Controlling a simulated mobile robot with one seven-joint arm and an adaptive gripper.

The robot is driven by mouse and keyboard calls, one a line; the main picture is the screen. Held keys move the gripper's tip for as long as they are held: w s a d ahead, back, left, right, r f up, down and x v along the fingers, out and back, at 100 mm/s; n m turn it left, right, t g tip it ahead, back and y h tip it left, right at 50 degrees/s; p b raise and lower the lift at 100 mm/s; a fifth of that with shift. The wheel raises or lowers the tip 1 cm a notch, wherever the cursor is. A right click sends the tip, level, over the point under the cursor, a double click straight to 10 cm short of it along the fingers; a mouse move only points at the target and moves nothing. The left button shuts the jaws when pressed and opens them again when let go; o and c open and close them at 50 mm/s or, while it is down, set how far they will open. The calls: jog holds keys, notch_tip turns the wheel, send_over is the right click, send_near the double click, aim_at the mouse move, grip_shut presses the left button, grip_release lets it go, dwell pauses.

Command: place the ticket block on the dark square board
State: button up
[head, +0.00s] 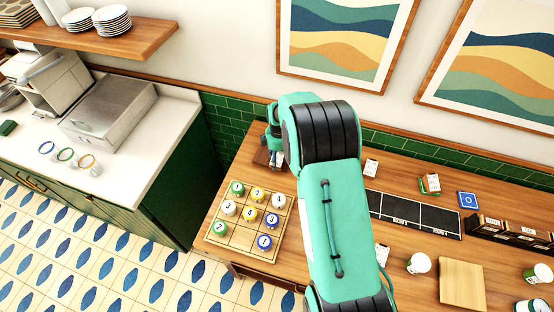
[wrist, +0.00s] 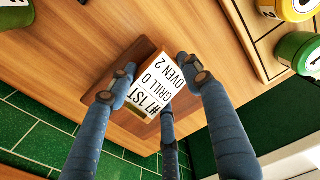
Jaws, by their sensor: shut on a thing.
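The ticket block, a small block with a white face printed "#7 1ST GRILL 0 OVEN 2", shows in the wrist view (wrist: 158,82). My gripper (wrist: 158,78) is shut on it, with fingers on both sides and a third finger behind. The dark square board (wrist: 138,50) lies directly behind the block in this view and is partly covered by block and fingers. In the head view the board (head: 262,157) is at the back left of the wooden counter, with my gripper (head: 276,160) over it. I cannot tell whether the block touches the board.
A wooden grid tray (head: 217,240) with several numbered pots stands in front of the board. The green tiled wall (head: 228,125) is close behind. To the right are a black strip (head: 415,214), a blue card (head: 467,200) and a pale wooden board (head: 462,285).

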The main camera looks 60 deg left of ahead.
aim_at(278, 159)
jog(key=shift+f, duration=0.2)
jog(key=shift+f, duration=0.15)
jog(key=o, duration=1.5)
jog(key=shift+w+d+r+b, duration=0.1)
jog(key=shift+r+b, duration=0.4)
jog(key=shift+r, duration=2.6)
jog(key=shift+w+r+b, duration=0.1)
jog(key=shift+r+b, duration=0.35)
jog(key=shift+r, duration=2.6)
